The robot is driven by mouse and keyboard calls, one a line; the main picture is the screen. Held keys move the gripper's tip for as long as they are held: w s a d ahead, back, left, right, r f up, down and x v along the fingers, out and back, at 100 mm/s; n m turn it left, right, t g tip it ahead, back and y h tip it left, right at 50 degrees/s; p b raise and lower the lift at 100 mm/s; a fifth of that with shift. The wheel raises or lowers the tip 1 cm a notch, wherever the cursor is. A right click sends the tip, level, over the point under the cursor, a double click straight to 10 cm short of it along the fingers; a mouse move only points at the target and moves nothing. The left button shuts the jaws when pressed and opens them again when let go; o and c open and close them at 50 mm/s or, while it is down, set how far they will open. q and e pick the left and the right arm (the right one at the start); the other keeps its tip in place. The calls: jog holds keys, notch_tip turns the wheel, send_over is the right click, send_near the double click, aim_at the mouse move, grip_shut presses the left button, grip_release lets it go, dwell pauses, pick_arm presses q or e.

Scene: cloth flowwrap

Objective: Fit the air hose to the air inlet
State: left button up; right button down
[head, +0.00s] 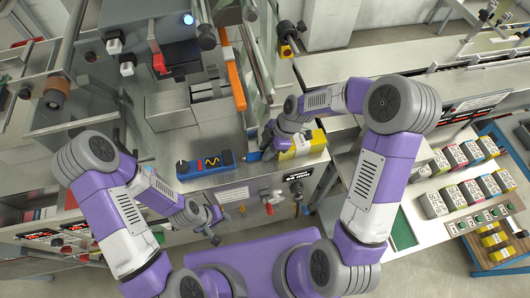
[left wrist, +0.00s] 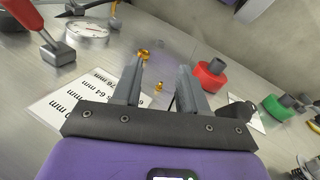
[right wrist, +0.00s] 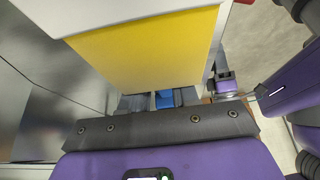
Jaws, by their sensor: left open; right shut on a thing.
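My right gripper (head: 265,150) is shut on a small blue piece (right wrist: 165,99), seen between its fingers (right wrist: 160,101) in the right wrist view. The blue piece (head: 253,156) also shows in the head view, on the steel top by a yellow-and-white carton. I cannot tell whether it belongs to the air hose; no hose is clearly visible. My left gripper (head: 214,230) is open and empty before the machine's front panel. In the left wrist view its fingertips (left wrist: 160,72) point at the panel, with small brass fittings (left wrist: 143,55) between them. I cannot tell which fitting is the air inlet.
The yellow-and-white carton (right wrist: 150,50) fills much of the right wrist view. The panel carries a red knob (left wrist: 211,72), a gauge (left wrist: 86,28) and a white label (left wrist: 80,98).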

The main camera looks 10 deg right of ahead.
jog(key=shift+r+p, duration=1.4)
jog(key=shift+r, duration=1.15)
jog(key=c, duration=1.4)
grip_release()
grip_shut()
